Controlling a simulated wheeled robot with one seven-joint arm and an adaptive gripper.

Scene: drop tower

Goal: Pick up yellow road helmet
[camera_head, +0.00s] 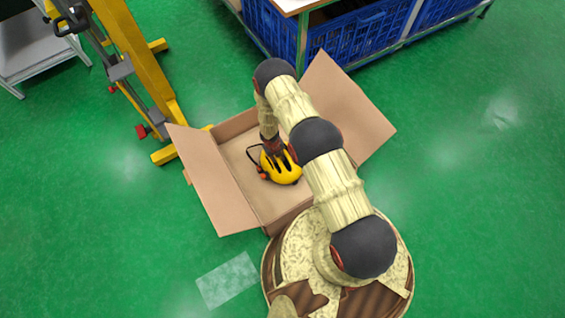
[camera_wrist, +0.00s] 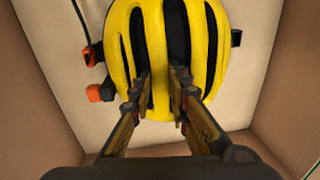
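The yellow road helmet (camera_head: 284,169) with black vents lies in an open cardboard box (camera_head: 240,158) on the floor. My gripper (camera_head: 277,152) reaches down into the box over the helmet. In the wrist view the helmet (camera_wrist: 168,45) fills the top middle. There my gripper (camera_wrist: 162,85) has its two fingers at the helmet's near part, on either side of a yellow rib, with only a small gap between the fingertips. Whether the fingers touch the rib cannot be told. The helmet still appears to rest on the box floor (camera_wrist: 65,25).
Box flaps (camera_head: 212,180) stand open at left and right. A yellow lifting frame (camera_head: 150,65) stands at the upper left beside a grey shelf (camera_head: 40,50). Blue crates (camera_head: 345,45) on a rack stand at the top. Green floor is clear at the right.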

